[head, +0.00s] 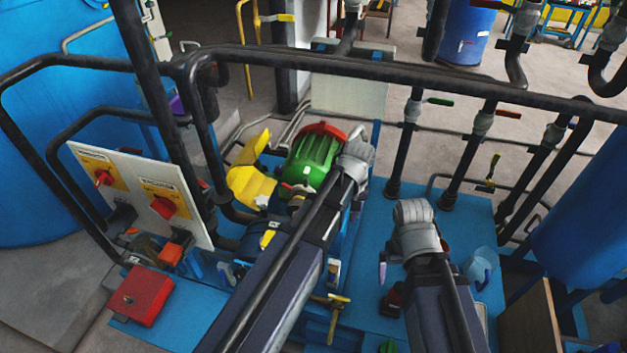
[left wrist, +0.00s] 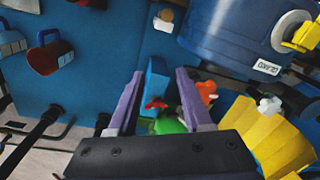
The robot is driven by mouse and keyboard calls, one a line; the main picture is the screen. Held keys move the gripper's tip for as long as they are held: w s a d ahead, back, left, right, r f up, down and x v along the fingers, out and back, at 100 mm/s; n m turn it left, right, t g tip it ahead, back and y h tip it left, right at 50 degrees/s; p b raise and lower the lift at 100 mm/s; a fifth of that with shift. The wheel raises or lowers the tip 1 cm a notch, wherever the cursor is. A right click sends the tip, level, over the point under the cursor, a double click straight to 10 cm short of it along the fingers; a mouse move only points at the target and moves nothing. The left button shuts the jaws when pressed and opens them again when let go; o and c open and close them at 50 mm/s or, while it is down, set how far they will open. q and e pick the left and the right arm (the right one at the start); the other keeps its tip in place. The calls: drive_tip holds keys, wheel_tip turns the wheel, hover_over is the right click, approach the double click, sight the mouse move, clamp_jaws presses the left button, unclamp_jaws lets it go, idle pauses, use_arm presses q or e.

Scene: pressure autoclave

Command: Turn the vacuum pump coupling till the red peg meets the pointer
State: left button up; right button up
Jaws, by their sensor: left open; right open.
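The green motor with a red end cover (head: 314,155) lies near the middle of the head view. Yellow curved guard pieces (head: 250,185) sit left of it, and yellow ribbed parts (left wrist: 265,135) show in the left wrist view. The coupling, its red peg and the pointer cannot be made out clearly. My left gripper (left wrist: 160,78) is open, with purple fingers spread over a blue block (left wrist: 156,72), a small red piece (left wrist: 155,103) and a green part (left wrist: 171,126); contact is unclear. My right gripper (head: 383,270) is open, mostly hidden by its wrist.
Black railing (head: 400,72) crosses the head view. A white panel with red switches (head: 140,195) and a red box (head: 141,296) stand left. A pale blue jug (head: 480,265) stands right. Blue floor plate (head: 465,225) is clear between pipes.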

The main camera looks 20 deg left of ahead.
use_arm(q)
drive_tip(key=w+a+f+n+b, duration=0.1)
drive_tip(key=w+a+f+n, duration=0.1)
drive_tip(key=w+a+n, duration=0.75)
drive_tip(key=n+b, duration=0.1)
drive_tip(key=n, duration=0.3)
hover_over(306, 178)
drive_tip(key=shift+s+d+f+h, duration=0.1)
drive_tip(key=shift+d+f+h, duration=0.25)
drive_tip(key=shift+d+h, duration=0.05)
drive_tip(key=shift+a, duration=0.4)
drive_tip(key=shift+f+b, duration=0.1)
drive_tip(key=shift+b, duration=0.2)
wheel_tip(306, 178, down, 8)
drive_tip(key=b, duration=0.7)
drive_tip(key=shift+b, duration=0.3)
drive_tip(key=shift+r, duration=0.2)
clamp_jaws()
